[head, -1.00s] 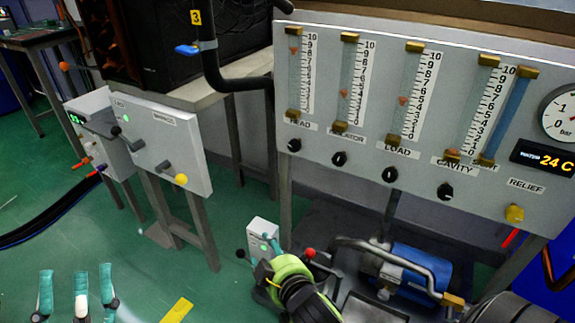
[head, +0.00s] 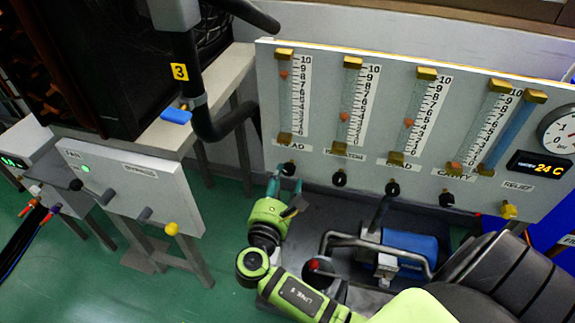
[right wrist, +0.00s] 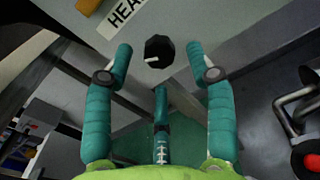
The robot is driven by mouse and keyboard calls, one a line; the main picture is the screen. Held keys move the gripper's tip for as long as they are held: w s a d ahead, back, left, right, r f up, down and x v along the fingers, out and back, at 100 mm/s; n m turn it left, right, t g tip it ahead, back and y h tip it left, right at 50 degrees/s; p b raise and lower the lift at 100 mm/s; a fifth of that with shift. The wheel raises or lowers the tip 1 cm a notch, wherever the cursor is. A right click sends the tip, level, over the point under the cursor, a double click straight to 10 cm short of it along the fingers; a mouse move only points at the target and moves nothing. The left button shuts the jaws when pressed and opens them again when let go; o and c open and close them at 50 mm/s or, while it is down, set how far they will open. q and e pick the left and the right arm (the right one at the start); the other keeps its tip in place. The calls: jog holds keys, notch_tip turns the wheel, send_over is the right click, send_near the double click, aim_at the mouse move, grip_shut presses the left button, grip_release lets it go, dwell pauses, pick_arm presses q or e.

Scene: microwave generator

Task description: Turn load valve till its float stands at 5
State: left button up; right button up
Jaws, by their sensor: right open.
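The load valve's black knob (head: 392,188) sits under the LOAD label on the panel. My right gripper (head: 285,178) is open at the head valve's knob (head: 288,168), left of the load knob. In the right wrist view the gripper's teal fingertips (right wrist: 162,60) lie either side of the head knob (right wrist: 159,52), apart from it, below the HEAD label (right wrist: 125,14). My left gripper is out of view.
The second valve's knob (head: 339,179) lies between the head and load knobs; the cavity knob (head: 446,200) is right of load. A yellow relief knob (head: 508,210) is farther right. A pipe and blue cylinder (head: 405,250) stand below the panel. A grey box (head: 130,185) is at left.

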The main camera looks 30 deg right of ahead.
aim_at(287, 173)
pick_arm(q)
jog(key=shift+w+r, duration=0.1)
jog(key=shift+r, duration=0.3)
pick_arm(e)
jog(key=shift+x, duration=2.25)
grip_shut()
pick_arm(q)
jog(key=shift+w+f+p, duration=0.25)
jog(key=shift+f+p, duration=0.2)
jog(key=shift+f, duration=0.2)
pick_arm(e)
jog(key=shift+f+m, duration=0.1)
jog(key=shift+m, duration=0.7)
grip_release()
